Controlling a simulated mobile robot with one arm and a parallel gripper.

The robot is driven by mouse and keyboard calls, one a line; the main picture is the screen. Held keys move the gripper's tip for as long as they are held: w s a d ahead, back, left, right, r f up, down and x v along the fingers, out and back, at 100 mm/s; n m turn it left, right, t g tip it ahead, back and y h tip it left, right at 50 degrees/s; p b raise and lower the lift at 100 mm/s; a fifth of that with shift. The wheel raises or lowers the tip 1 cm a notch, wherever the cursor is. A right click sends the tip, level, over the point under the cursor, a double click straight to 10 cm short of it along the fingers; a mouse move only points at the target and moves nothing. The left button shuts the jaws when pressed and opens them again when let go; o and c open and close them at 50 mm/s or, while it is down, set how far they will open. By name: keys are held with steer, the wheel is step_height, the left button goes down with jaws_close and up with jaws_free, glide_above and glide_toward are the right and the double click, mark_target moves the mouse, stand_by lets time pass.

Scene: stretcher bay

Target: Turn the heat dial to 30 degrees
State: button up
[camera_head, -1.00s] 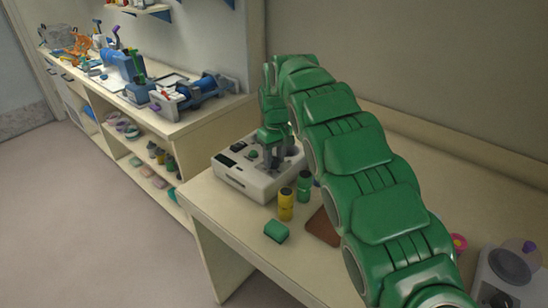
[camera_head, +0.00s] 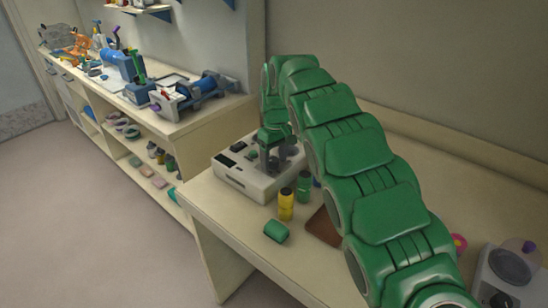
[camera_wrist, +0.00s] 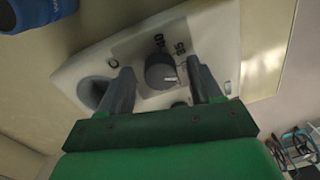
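The heat dial (camera_wrist: 160,72) is a dark grey round knob with a white pointer mark on a white device. The numbers 40 and 35 and a letter C are printed near it; the mark points to the right in the wrist view, and no 30 is legible. My gripper (camera_wrist: 160,67) is open, with one finger on each side of the dial; I cannot tell whether they touch it. In the head view, my gripper (camera_head: 269,160) points down over the white device (camera_head: 240,182) and hides the dial.
The device has a round grey well (camera_wrist: 94,91) beside the dial. On the table are a yellow bottle (camera_head: 286,206), a green bottle (camera_head: 304,187), a green block (camera_head: 276,231) and a brown pad (camera_head: 323,228). A cluttered bench (camera_head: 190,122) stands at the left.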

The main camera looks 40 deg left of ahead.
mark_target(275, 159)
steer(key=shift+r, duration=0.1)
steer(key=shift+w+r, duration=0.2)
steer(key=shift+r, duration=3.6)
